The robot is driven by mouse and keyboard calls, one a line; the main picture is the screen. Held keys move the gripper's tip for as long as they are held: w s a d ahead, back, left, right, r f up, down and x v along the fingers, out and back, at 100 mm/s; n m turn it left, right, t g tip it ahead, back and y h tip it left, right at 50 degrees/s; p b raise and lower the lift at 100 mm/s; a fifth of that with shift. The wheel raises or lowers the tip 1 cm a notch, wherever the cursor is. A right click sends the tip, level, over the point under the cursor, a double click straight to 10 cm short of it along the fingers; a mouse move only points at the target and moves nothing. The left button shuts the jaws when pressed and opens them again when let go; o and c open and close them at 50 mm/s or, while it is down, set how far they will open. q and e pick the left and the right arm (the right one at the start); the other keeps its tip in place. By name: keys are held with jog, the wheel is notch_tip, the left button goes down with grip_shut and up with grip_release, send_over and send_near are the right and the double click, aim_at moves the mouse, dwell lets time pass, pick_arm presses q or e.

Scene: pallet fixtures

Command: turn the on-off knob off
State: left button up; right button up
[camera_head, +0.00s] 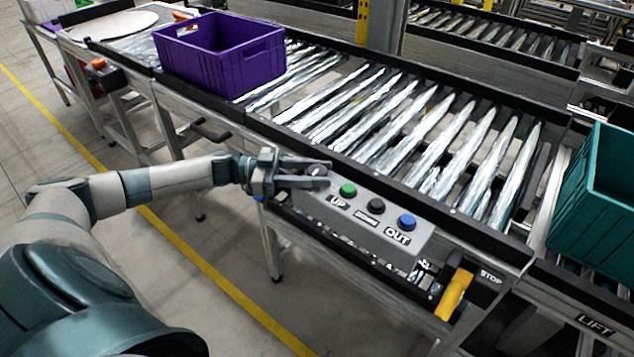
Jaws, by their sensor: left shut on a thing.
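A grey control box (400,243) is fixed along the front rail of the conveyor. It carries a green button (348,189) near the UP label, a dark button (376,205) and a blue button (407,222) near the OUT label. The on-off knob (317,169) is at the box's left end, mostly covered by my left gripper (312,174). The gripper comes in from the left and its fingers are shut around the knob. The knob's turn position cannot be made out. My right gripper is not in view.
A purple crate (240,74) stands on the conveyor rollers (400,125) at the upper left. A teal crate (600,235) stands at the right edge. A yellow handle (455,293) beside a STOP label sticks out below right of the box. The floor at lower left is clear.

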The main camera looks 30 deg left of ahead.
pick_arm(q)
jog(key=shift+w+f+m+g+b, duration=0.1)
jog(key=shift+m+g+b, duration=0.2)
jog(key=shift+g, duration=0.1)
jog(key=shift+m+g+h+b, duration=0.4)
jog(key=shift+g+h+b, duration=0.1)
jog(key=shift+g, duration=0.1)
jog(key=shift+m+g, duration=0.3)
jog(key=shift+g, duration=0.1)
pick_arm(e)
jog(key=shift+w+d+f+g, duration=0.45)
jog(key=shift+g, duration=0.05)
pick_arm(q)
jog(key=o, duration=1)
jog(key=shift+o, duration=0.2)
